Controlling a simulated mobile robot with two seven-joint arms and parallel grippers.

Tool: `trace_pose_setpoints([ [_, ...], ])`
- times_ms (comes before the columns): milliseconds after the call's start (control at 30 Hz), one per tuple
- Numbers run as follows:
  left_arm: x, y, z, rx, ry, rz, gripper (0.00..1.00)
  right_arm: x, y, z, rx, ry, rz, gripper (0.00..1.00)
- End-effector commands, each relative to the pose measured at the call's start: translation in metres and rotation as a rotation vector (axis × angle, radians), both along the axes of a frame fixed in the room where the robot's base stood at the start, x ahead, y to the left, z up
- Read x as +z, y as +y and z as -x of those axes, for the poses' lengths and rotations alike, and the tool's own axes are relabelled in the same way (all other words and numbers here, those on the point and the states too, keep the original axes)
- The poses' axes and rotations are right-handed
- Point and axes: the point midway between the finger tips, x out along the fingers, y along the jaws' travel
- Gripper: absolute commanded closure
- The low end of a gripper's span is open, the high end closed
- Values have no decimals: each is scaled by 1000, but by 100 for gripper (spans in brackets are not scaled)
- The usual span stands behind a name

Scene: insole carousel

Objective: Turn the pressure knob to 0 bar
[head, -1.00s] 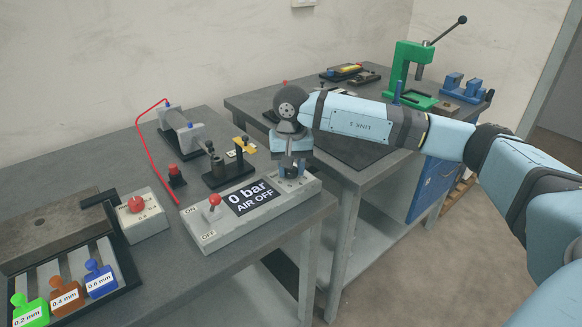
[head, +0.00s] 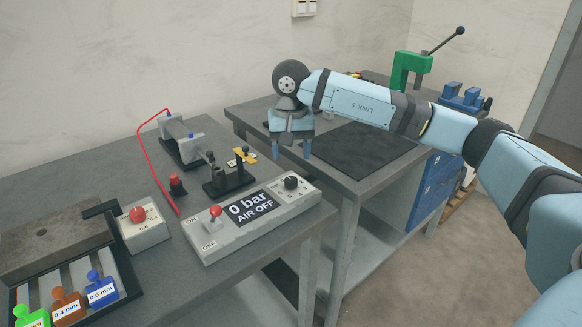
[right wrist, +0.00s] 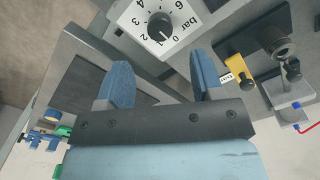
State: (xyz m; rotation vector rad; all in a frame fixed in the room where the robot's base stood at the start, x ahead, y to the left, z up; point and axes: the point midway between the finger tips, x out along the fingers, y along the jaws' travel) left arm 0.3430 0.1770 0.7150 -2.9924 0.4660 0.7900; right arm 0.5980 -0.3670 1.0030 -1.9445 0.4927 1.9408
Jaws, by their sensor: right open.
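The pressure knob (head: 291,183) is a black dial on the right end of the grey control box (head: 232,238). In the right wrist view the knob (right wrist: 159,26) sits on a white scale marked in bar, its white line pointing toward the 0. The box's display (head: 250,206) reads "0 bar AIR OFF". My right gripper (head: 291,152) is open and empty, above and behind the knob and apart from it. Its blue fingers (right wrist: 160,84) also show in the right wrist view, with the knob beyond them. My left gripper is not in view.
A red-tipped lever (head: 215,211) stands by ON/OFF marks on the box. Behind it are a black fixture with a yellow part (head: 244,155) and a red hose (head: 142,152). A green press (head: 411,70) stands on the far table. A gap separates the two tables.

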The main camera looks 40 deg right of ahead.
Motion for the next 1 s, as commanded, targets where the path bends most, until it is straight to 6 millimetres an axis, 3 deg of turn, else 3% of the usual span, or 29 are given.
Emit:
trace_pose_setpoints([
  [100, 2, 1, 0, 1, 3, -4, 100, 28, 0, 0, 1, -2, 0, 39],
  [333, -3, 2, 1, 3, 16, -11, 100, 57, 0, 0, 2, -1, 0, 39],
  [1000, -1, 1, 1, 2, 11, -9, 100, 61, 0, 0, 1, 1, 0, 39],
])
